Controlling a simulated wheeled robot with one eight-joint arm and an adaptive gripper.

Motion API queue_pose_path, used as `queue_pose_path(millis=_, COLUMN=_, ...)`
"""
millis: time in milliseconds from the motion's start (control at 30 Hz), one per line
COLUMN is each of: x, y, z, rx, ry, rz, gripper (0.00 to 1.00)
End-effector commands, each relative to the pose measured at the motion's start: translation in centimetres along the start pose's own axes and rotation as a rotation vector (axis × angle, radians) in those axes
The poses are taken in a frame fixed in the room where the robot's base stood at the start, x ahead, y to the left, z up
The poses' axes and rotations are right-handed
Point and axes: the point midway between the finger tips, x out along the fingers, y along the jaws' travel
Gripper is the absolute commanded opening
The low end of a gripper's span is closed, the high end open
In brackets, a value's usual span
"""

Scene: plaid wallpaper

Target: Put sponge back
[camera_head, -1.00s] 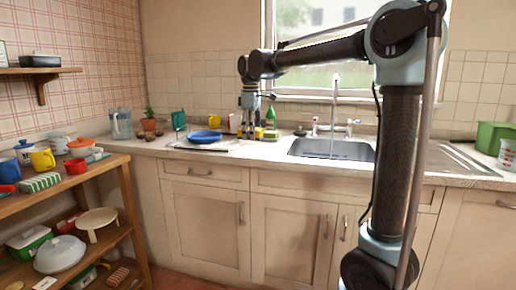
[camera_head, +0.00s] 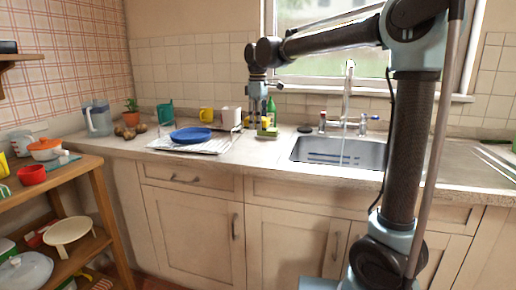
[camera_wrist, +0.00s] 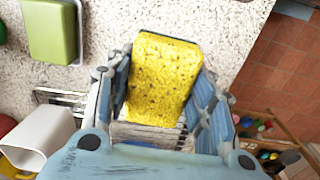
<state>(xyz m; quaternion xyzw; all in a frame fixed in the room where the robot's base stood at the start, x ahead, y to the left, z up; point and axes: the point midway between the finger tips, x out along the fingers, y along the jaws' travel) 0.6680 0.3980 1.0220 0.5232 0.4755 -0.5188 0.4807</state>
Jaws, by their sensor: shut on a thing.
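A yellow sponge (camera_wrist: 162,78) fills the space between the fingers of my gripper (camera_wrist: 164,100) in the wrist view. My gripper is shut on it, and the sponge's far end sticks out past the fingertips. In the head view my gripper (camera_head: 257,100) hangs over the back of the counter, left of the sink. The sponge is too small there to tell apart surely from the yellow and green things behind the fingers. A green block in a grey holder (camera_wrist: 52,30) lies on the counter at the wrist view's upper left, apart from the sponge.
A white mug (camera_head: 231,117), a yellow mug (camera_head: 206,114) and a green bottle (camera_head: 271,108) stand near the wall. The sink (camera_head: 340,152) is to the right.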

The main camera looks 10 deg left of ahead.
Motion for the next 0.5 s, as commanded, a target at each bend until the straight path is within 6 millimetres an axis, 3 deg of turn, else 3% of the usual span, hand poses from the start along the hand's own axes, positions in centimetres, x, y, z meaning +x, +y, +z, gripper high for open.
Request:
queue_pose_path(millis=200, x=3.5, y=-0.4, z=-0.5, rx=-0.008, ry=0.000, rz=0.000, gripper=0.23)
queue_pose_path(millis=500, x=5.7, y=-0.5, z=-0.6, rx=-0.010, ry=0.000, rz=0.000, gripper=0.23)
